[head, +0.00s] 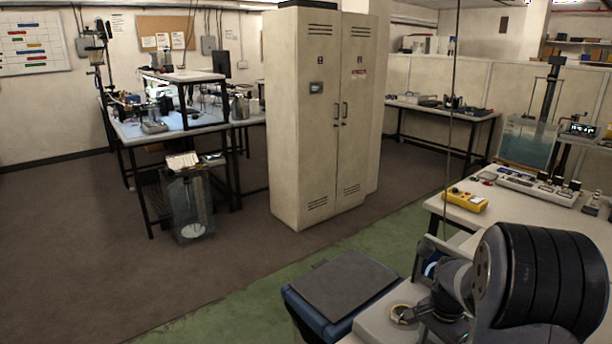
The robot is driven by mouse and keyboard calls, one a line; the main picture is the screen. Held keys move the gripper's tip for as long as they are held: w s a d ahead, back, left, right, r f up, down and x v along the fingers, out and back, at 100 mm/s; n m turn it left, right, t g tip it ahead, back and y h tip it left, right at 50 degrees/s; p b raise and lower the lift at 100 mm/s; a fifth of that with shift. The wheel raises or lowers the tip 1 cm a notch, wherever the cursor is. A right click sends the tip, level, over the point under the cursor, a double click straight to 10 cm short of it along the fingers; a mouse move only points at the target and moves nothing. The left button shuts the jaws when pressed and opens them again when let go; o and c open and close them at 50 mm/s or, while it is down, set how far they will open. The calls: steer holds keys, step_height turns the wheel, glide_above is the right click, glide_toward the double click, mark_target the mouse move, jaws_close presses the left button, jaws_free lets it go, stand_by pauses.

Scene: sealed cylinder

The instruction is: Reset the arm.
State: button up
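Grey jointed arm parts with a blue ring (432,268) show at the bottom right, and I take them for my own arm. They are folded close in, beside a large black ribbed round body (548,278) whose nature I cannot tell for sure. No gripper fingers can be made out, so I cannot see whether my gripper is open or holds anything. No sealed cylinder can be identified with certainty.
A white bench (480,215) at right bears a yellow meter (465,200) and a clear water tank (526,143) stands behind. A tall beige cabinet (300,120) stands mid-room. A cluttered workbench (180,128) is at left. Open brown floor (90,250) lies front left.

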stand_by(0.4)
steer(key=shift+r, duration=0.1)
step_height(320, 180, up, 10)
step_height(320, 180, down, 10)
steer(key=shift+f, duration=0.15)
steer(key=n, duration=0.8)
steer(key=shift+n, duration=0.4)
steer(key=n, duration=0.4)
steer(key=shift+p, duration=0.35)
steer(key=n, duration=0.4)
steer(key=shift+n, duration=0.3)
steer(key=shift+r, duration=2.45)
